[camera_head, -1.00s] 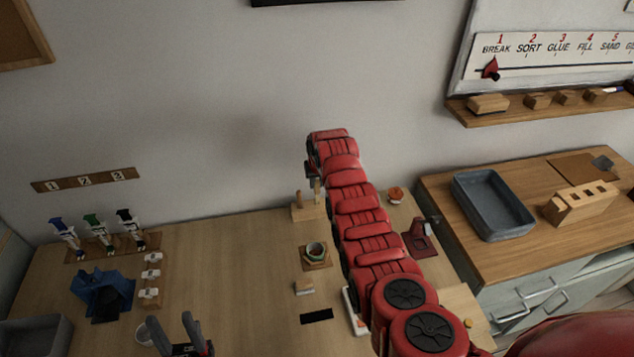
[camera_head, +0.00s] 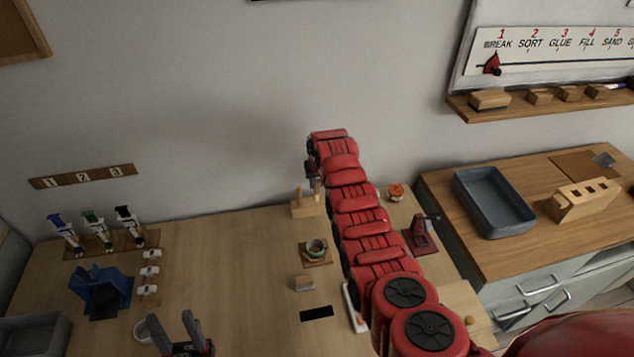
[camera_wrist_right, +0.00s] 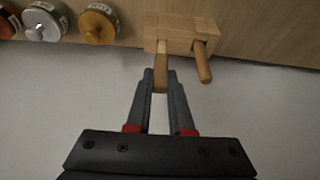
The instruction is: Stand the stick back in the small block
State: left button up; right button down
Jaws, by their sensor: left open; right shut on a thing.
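The small wooden block (camera_head: 305,210) stands on the table near the wall; it also shows at the top of the right wrist view (camera_wrist_right: 183,35). My right gripper (camera_wrist_right: 160,82) is shut on a wooden stick (camera_wrist_right: 161,79). The stick's far end has a paler part and meets or overlaps the block's face; I cannot tell whether it is inside a hole. A second wooden stick (camera_wrist_right: 202,63) stands in the block beside it. My left gripper (camera_head: 182,326) is open and empty over the front of the table.
Several lidded jars (camera_wrist_right: 99,24) stand near the block in the right wrist view. A red stand (camera_head: 420,236) is right of my arm.

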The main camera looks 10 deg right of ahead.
jog(key=shift+f+b, duration=0.25)
jog(key=shift+b, duration=0.15)
dwell(0.3)
jog(key=c, duration=0.7)
grip_release()
jog(key=shift+r, duration=0.1)
jog(key=shift+p+v, duration=0.95)
jog(key=shift+v, duration=0.35)
jog(key=shift+p+v, duration=0.4)
jog(key=shift+v, duration=0.75)
